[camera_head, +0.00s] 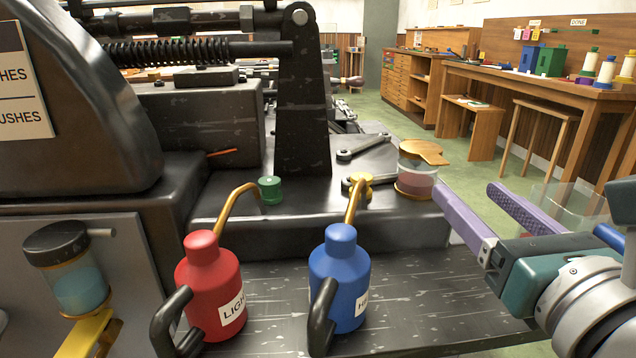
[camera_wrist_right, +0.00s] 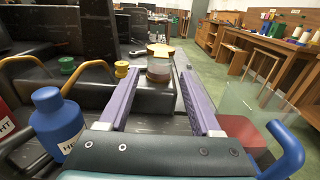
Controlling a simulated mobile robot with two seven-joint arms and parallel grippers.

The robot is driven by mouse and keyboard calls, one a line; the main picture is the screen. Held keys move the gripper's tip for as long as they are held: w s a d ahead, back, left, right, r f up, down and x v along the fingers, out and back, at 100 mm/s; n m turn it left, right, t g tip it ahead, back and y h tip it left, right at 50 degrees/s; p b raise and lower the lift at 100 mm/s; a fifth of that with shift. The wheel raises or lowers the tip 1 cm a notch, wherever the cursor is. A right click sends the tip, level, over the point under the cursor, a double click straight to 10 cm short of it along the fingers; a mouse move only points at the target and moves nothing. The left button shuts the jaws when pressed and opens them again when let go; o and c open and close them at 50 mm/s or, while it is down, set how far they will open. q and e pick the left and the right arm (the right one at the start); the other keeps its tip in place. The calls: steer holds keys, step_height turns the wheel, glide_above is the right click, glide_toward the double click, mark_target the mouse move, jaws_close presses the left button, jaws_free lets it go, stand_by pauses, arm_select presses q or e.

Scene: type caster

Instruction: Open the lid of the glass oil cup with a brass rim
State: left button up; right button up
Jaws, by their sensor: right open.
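The glass oil cup (camera_head: 416,179) with a brass rim stands on the dark machine ledge and holds reddish liquid. Its flat brass lid (camera_head: 424,151) lies across the top, with a tab pointing right. The cup (camera_wrist_right: 159,72) and lid (camera_wrist_right: 160,50) also show in the right wrist view, ahead of the fingers. My right gripper (camera_head: 468,190) is open, with two purple fingers spread. Its tips are just right of the cup in the head view, and nothing is between them. In the wrist view the gripper (camera_wrist_right: 162,76) points toward the cup. My left gripper is not in view.
A red oil can (camera_head: 210,285) and a blue oil can (camera_head: 340,275) stand in front of the ledge. A green cap (camera_head: 270,190) and a wrench (camera_head: 362,148) are near the cup. Another glass cup (camera_head: 80,287) with a black lid is at left.

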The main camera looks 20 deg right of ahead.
mark_target(440, 165)
steer(key=p+x, duration=0.1)
steer(key=x, duration=0.8)
steer(key=shift+w+d, duration=0.15)
steer(key=shift+w, duration=0.25)
steer(key=shift+s, duration=0.1)
jaws_close()
stand_by(0.9)
